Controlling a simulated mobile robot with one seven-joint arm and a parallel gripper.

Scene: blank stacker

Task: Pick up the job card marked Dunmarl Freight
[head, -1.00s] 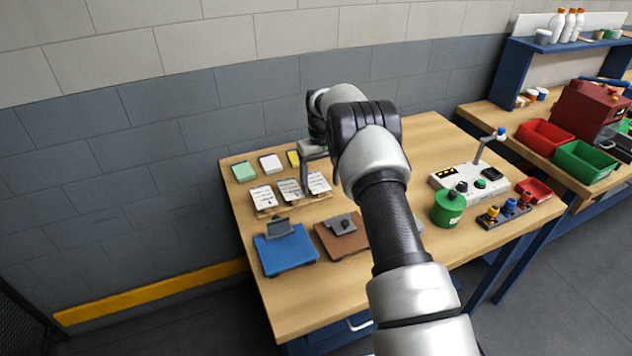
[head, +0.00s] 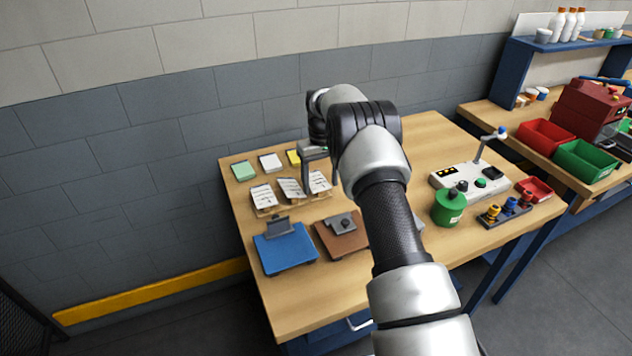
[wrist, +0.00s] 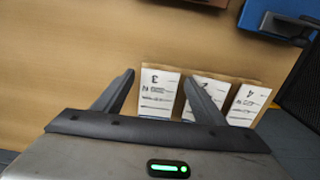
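Three white job cards stand in a row on a low wooden holder (head: 297,205) on the bench. In the head view they are the left card (head: 263,196), the middle card (head: 290,188) and the right card (head: 319,182). The wrist view sees them upside down: the card marked 3 (wrist: 158,92), the middle card (wrist: 206,90) partly hidden by a finger, and another card (wrist: 248,104). The customer names are too small to read. My gripper (wrist: 159,77) is open, with its fingers on either side of the card marked 3 and not closed on it.
Behind the cards lie a green pad (head: 243,170), a white pad (head: 271,163) and a yellow pad (head: 293,158). In front stand a blue clamp plate (head: 286,250) and a brown one (head: 340,240). A green canister (head: 447,208) and control box (head: 470,182) are to the right.

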